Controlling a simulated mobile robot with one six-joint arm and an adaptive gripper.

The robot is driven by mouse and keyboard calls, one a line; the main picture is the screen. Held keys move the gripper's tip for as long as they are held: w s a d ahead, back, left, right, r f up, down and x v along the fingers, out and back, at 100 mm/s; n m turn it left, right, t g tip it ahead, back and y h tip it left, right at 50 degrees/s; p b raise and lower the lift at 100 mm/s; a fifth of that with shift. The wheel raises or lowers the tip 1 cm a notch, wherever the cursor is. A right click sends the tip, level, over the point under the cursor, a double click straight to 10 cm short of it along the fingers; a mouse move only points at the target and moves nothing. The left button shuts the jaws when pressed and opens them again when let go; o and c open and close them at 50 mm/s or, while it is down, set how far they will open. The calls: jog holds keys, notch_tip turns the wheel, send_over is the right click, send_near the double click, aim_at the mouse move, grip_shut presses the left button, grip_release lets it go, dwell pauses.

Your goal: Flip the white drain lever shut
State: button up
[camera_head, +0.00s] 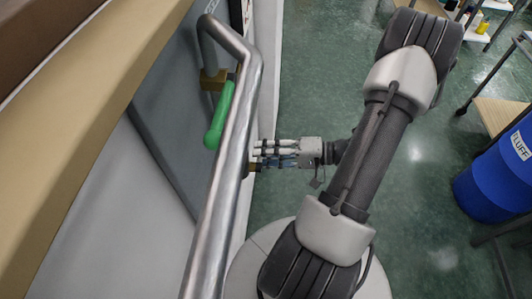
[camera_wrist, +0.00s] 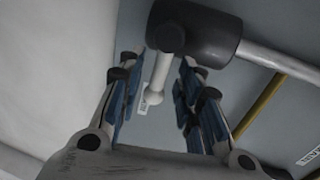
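The white lever (camera_wrist: 160,75) shows in the wrist view as a pale rod with a rounded end. It hangs from a dark grey valve body (camera_wrist: 205,35) at the top. My gripper (camera_wrist: 157,72) is open, with one blue-padded finger on each side of the lever and visible gaps to both. The lever appears to lie between the fingers; I cannot tell its exact depth. In the head view my gripper (camera_head: 262,154) is beside the steel pipe, reaching left. The white lever cannot be made out there.
A steel pipe (camera_head: 228,160) runs along the machine side, close to my gripper. A yellow rod (camera_wrist: 258,105) shows in the wrist view. A blue barrel (camera_head: 495,180) stands right; green floor lies between.

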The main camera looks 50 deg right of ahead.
jog(key=v, duration=1.2)
jog(key=shift+s, duration=0.1)
dwell(0.4)
